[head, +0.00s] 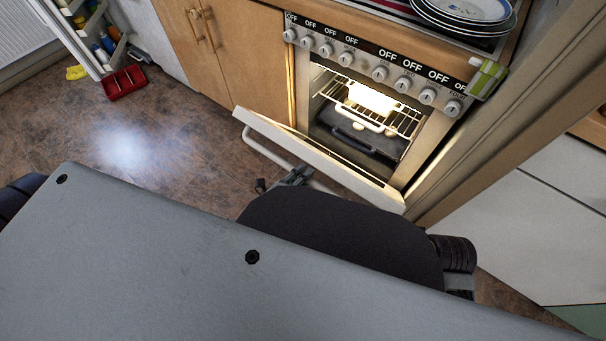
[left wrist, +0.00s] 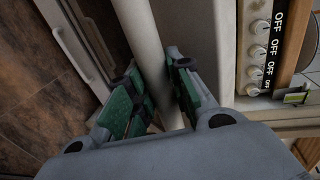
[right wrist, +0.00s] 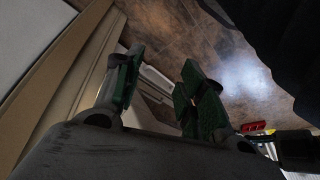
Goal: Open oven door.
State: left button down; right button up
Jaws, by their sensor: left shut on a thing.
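The oven door (head: 318,158) is hinged at its lower edge and stands partly open, tilted out from the lit oven (head: 365,115). Its white bar handle (head: 262,146) runs along the outer side of the door. My left gripper (head: 296,177) is at the handle, mostly hidden by my own arm. In the left wrist view the handle (left wrist: 146,38) passes between the green-padded fingers of my left gripper (left wrist: 160,90), which are shut on it. My right gripper (right wrist: 162,88) shows in the right wrist view, its fingers apart with nothing held between them.
Oven racks (head: 400,118) sit inside the oven. A row of knobs (head: 380,73) runs above it, and stacked plates (head: 465,12) lie on top. Wooden cabinets (head: 240,60) stand to the left. A red crate (head: 124,82) lies on the floor by the open fridge (head: 75,35).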

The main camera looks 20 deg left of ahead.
pick_arm(q)
jog(key=c, duration=1.3)
grip_release()
jog(key=shift+s, duration=0.1)
jog(key=shift+v, duration=3.65)
